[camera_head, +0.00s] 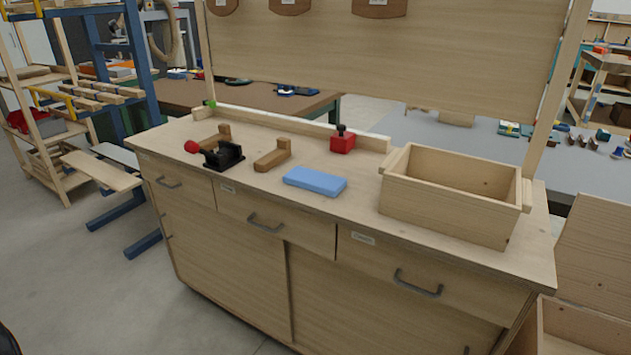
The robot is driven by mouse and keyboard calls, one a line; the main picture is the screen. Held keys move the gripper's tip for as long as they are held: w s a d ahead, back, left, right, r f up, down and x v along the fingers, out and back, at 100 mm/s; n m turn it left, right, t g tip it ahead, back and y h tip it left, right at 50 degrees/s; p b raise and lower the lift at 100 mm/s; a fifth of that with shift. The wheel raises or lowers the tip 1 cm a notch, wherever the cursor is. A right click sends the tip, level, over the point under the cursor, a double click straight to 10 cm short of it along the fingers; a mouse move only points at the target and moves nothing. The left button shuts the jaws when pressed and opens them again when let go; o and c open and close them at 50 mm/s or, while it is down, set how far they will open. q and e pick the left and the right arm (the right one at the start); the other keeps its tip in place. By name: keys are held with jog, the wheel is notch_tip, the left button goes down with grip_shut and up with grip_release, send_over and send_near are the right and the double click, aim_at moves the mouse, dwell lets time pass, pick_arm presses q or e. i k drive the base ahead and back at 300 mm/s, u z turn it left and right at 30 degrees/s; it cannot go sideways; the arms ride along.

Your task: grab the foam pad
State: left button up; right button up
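The foam pad (315,181) is a flat light-blue block. It lies on the wooden workbench top (345,210), near the front edge and left of the open wooden box. Nothing covers it and nothing touches it. Neither of my grippers shows in the head view.
An open wooden box (450,208) stands to the pad's right. Open floor (100,285) lies at the front left.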

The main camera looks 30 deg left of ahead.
aim_at(308, 179)
jog(key=z, duration=1.15)
jog(key=i, duration=0.9)
jog(key=u, duration=2.7)
